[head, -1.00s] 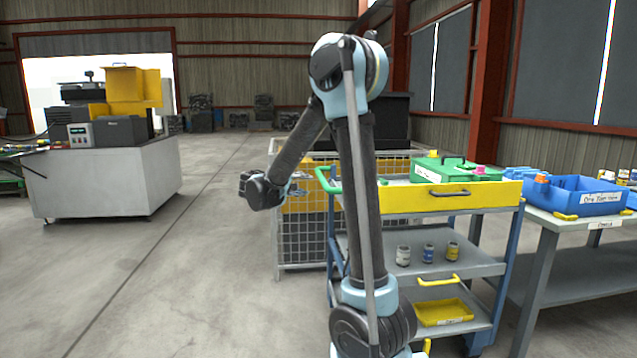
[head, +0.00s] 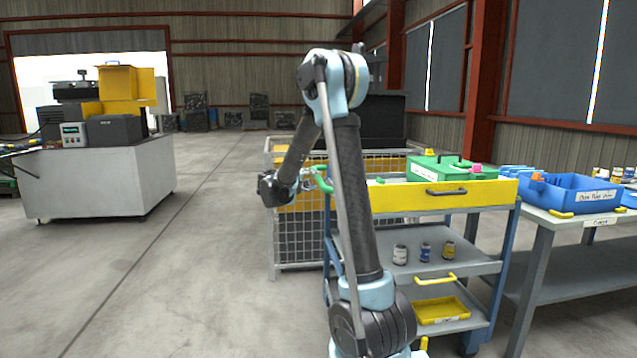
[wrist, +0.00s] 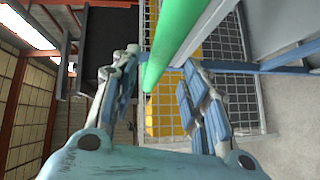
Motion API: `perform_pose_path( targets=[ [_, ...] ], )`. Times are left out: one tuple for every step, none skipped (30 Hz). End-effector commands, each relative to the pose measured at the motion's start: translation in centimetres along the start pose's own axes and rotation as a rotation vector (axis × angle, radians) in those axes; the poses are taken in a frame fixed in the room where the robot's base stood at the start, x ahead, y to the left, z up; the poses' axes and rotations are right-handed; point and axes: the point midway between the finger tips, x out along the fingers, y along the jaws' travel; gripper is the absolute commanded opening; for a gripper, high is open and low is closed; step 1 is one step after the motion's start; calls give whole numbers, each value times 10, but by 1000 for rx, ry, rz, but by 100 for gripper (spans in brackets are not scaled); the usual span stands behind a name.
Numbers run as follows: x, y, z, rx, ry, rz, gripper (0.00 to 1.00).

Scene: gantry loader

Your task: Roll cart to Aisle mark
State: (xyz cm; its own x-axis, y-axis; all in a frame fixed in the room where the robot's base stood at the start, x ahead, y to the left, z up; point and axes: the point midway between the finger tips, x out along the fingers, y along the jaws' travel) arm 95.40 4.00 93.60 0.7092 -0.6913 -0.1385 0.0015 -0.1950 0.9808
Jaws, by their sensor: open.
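The cart (head: 498,265) has a blue frame, grey shelves and a yellow drawer front (head: 440,196). It stands at the right in the head view. Its green push handle (head: 322,180) is at the cart's left end. My gripper (wrist: 160,62) is open, and in the wrist view the green handle bar (wrist: 178,45) runs between its spread fingers. In the head view my gripper (head: 310,180) is at the handle, partly hard to make out. I cannot make out a labelled aisle mark; a dark line (head: 150,246) runs along the floor on the left.
A wire mesh cage (head: 297,245) stands just behind the cart. A workbench (head: 567,222) with a blue bin (head: 590,205) is close on the right. A grey machine cabinet (head: 95,185) is at the left. The floor between cabinet and cart is clear.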

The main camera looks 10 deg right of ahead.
Motion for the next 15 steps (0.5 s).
perform_pose_path(
  targets=[
    [10,0,1,0,-4,0,41],
    [15,0,1,0,-4,0,41],
    [22,0,1,0,-3,0,41],
    [26,0,1,0,-3,0,41],
    [30,0,1,0,-4,1,41],
    [36,0,1,0,-3,0,41],
    [39,0,0,0,-2,0,41],
    [42,0,0,0,-2,0,41],
    [46,0,1,0,-3,0,41],
    [49,0,1,0,-3,0,41],
    [51,0,1,0,-2,0,41],
    [53,0,1,0,-2,0,41],
    [54,0,1,0,-1,0,41],
    [55,0,1,0,-1,0,41],
    [56,0,1,0,-1,0,41]
  ],
)
